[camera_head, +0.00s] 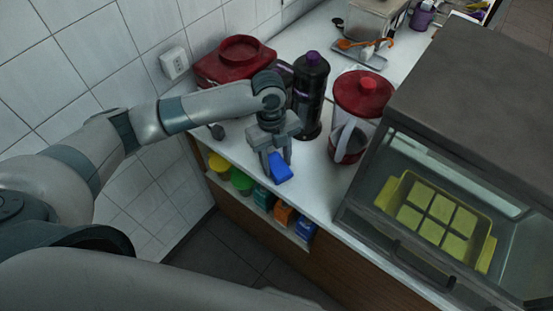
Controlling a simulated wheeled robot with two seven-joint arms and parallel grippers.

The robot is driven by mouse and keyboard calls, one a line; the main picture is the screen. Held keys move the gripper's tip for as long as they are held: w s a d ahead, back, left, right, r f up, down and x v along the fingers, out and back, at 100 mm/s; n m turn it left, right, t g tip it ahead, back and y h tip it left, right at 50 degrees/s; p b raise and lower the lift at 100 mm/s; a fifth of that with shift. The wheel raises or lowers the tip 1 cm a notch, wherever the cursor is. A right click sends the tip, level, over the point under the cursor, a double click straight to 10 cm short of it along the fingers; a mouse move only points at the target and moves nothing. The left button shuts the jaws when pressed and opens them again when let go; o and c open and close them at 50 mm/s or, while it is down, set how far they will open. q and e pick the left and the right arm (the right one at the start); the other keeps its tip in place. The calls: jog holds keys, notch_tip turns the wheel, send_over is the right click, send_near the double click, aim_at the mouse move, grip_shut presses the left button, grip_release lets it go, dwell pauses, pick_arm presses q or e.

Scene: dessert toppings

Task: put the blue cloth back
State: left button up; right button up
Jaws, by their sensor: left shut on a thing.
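A small blue cloth (280,168) is between the fingers of my left gripper (276,165). The gripper is shut on it and points down over the front part of the white counter. I cannot tell whether the cloth touches the counter. My right gripper is not in view.
Behind the gripper stand a dark bottle with a purple cap (309,95) and a red-lidded jar (357,115). A red container (233,62) is at the back left. A glass case (460,150) fills the right. Several coloured items, including a green one (242,181), sit on a shelf below the counter edge.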

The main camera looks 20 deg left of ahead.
aim_at(273, 159)
pick_arm(q)
jog(key=shift+f, duration=0.1)
jog(key=o, duration=1.1)
jog(key=shift+r, duration=0.4)
notch_tip(273, 159, up, 11)
jog(key=w+a+b, duration=0.1)
jog(key=b, duration=0.2)
jog(key=shift+a+r, duration=0.15)
jog(key=shift+w, duration=0.1)
